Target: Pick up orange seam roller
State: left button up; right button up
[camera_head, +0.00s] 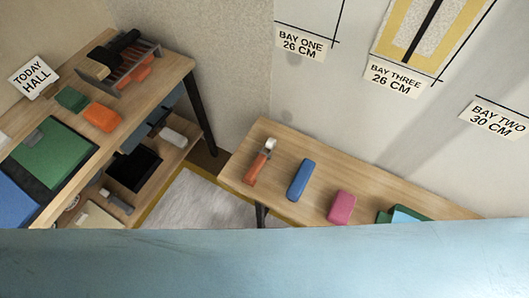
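An orange-handled tool with a pale metallic head (258,165) lies near the left end of the wooden bench (300,150) at the right. It may be the orange seam roller, but its head is too small to tell. Other orange pieces (133,76) sit in or beside a dark slotted rack (120,62) on the left table; their shape is partly hidden by the rack. Neither of my grippers shows in the view.
A blue block (301,180), a pink block (341,206) and a green-edged tray (405,215) share the bench. The left table (165,72) holds an orange block (102,117) and a green block (71,98). A wide pale blue surface (265,265) hides the bottom.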

aim_at(249, 179)
jog(key=z, duration=2.9)
jog(key=k, duration=1.15)
jog(key=u, duration=1.4)
jog(key=i, duration=0.5)
jog(key=z, duration=0.05)
